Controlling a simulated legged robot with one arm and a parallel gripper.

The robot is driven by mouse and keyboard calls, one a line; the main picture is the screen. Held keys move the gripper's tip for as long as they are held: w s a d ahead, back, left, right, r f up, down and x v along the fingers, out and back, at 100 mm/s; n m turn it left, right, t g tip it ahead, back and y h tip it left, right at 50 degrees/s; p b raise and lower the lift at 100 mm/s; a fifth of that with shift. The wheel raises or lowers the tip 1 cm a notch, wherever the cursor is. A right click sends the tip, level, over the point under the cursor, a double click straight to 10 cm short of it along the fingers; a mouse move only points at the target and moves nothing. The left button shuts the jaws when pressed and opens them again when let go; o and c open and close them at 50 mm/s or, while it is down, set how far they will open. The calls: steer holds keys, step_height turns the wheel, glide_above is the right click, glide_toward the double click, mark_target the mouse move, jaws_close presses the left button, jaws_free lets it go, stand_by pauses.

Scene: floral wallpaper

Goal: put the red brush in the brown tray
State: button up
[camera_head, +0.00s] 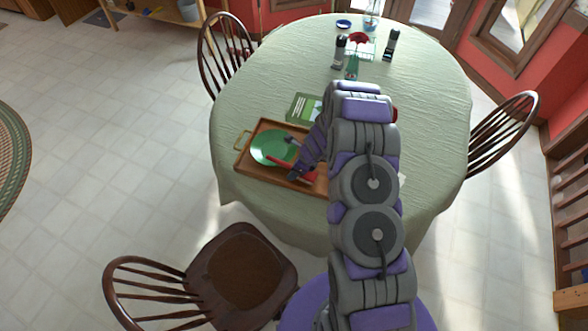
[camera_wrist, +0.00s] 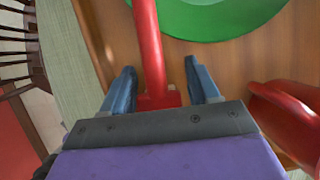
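The brown tray (camera_head: 240,163) lies near the table's front left edge, with a green plate (camera_head: 268,147) in it. A red handle, seemingly the red brush (camera_head: 307,174), shows over the tray, partly covered by my arm. In the wrist view the red handle (camera_wrist: 148,45) runs between the two fingers of my gripper (camera_wrist: 160,88), above the tray floor (camera_wrist: 225,62). My gripper is open, with visible gaps on both sides of the handle. In the head view my gripper (camera_head: 294,158) is over the tray, beside the plate. The brush head is not clearly visible.
Another red object (camera_wrist: 288,115) is close to the right finger in the wrist view. A green book (camera_head: 303,107) lies behind the tray. Chairs (camera_head: 240,270) surround the table. The table's left middle is clear.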

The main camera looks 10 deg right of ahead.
steer(key=shift+o, duration=1.3)
steer(key=shift+d, duration=0.8)
steer(key=shift+a, duration=0.75)
steer(key=shift+a+r, duration=0.25)
steer(key=shift+a, duration=0.05)
steer(key=v, duration=0.3)
steer(key=p+v, duration=0.1)
steer(key=v, duration=0.3)
steer(key=d+p+v, duration=0.1)
steer(key=v, duration=0.3)
steer(key=shift+f, duration=0.1)
steer(key=s+a+r+n+g, duration=0.1)
steer(key=s+a+r+n, duration=0.3)
steer(key=r, duration=0.3)
steer(key=s+a+r+n, duration=0.2)
steer(key=s+r+n, duration=0.35)
steer(key=r, duration=0.25)
steer(key=s+a+r+n+g, duration=0.1)
steer(key=s+a+r+n, duration=0.3)
steer(key=r, duration=0.3)
steer(key=s+d+r+n+g+h+b, duration=0.1)
steer(key=s+n, duration=0.5)
steer(key=s, duration=0.7)
steer(key=s+d+r+n+g+h+b, duration=0.1)
steer(key=s+d+r+n, duration=0.4)
steer(key=s, duration=0.8)
steer(key=shift+s+d+r+n+h, duration=0.15)
steer(key=shift+s+r+n+h, duration=0.15)
steer(key=shift+h, duration=0.6)
